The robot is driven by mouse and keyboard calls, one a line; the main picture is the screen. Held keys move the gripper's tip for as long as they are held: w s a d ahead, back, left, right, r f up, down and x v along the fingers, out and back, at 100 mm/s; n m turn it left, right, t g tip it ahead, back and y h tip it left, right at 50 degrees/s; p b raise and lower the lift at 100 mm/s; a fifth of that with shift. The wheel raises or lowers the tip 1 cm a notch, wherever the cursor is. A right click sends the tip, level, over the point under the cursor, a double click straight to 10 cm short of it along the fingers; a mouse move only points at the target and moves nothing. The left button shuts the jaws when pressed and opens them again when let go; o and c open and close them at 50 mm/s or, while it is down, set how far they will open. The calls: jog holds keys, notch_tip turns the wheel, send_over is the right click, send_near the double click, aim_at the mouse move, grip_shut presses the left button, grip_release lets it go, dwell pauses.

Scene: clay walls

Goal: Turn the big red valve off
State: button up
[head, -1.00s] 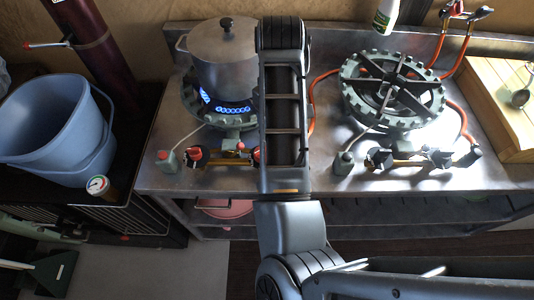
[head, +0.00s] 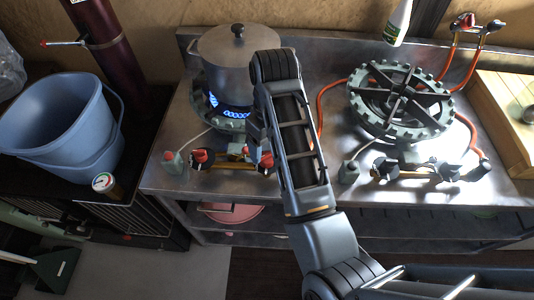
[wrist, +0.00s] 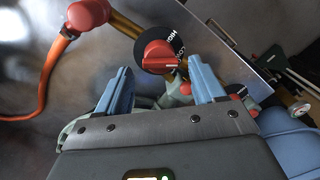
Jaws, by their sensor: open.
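The big red valve is a red knob on a black dial marked HIGH and LOW (wrist: 158,56). In the head view my gripper (head: 262,148) is mostly hidden beside my arm, right of the knob. Blue flames (head: 235,112) burn under the pot (head: 226,68).
A second burner (head: 401,101), unlit, stands right. A bottle (head: 397,22) is at the back.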

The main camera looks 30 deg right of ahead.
aim_at(268, 154)
jog(key=shift+a+f, duration=0.1)
jog(key=shift+f, duration=1.5)
jog(key=c, duration=1)
jog(key=shift+o, duration=0.2)
jog(key=shift+p, duration=0.3)
jog(key=shift+r+p, duration=0.1)
jog(key=shift+p, duration=0.2)
jog(key=shift+d+m+p, duration=0.2)
jog(key=shift+m+p, duration=0.25)
jog(key=shift+m, duration=0.35)
jog(key=shift+m+t, duration=0.3)
jog(key=shift+m, duration=2.2)
jog(key=o, duration=1)
jog(key=shift+c, duration=0.2)
